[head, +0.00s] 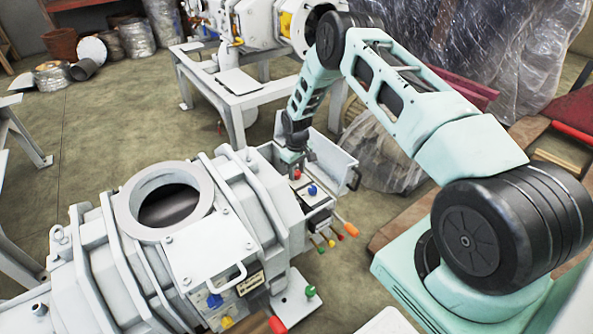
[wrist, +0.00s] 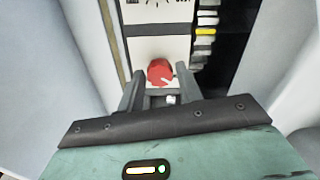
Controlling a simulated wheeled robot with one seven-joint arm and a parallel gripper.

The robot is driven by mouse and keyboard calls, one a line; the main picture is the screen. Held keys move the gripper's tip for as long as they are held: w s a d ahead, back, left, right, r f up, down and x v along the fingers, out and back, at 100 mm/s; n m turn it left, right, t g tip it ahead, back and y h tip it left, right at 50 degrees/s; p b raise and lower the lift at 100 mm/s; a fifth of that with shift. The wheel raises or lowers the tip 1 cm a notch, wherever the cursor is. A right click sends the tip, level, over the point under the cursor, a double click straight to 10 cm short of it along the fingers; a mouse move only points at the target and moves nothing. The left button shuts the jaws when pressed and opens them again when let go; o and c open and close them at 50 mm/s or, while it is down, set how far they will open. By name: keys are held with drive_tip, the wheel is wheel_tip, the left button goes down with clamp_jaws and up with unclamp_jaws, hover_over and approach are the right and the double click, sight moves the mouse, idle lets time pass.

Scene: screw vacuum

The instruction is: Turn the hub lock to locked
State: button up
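A red knob (wrist: 159,70) with a pale mark near its lower right edge sits on a white panel in the wrist view. In the head view a red knob (head: 297,175) and a blue knob (head: 313,190) are on the control box of the vacuum machine (head: 130,260). No readable label shows which control is the hub lock.
An open box lid or panel (head: 330,155) stands beside the control box. Several coloured levers (head: 320,243) and an orange handle (head: 351,230) stick out in front. A dark slot with a yellow strip (wrist: 206,31) is right of the knob. White walls flank my gripper closely.

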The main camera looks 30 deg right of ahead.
sight(296, 172)
drive_tip(key=shift+o, duration=0.9)
drive_tip(key=shift+r, duration=0.1)
wheel_tip(296, 172, up, 17)
drive_tip(key=p, duration=0.3)
drive_tip(key=shift+r, duration=0.15)
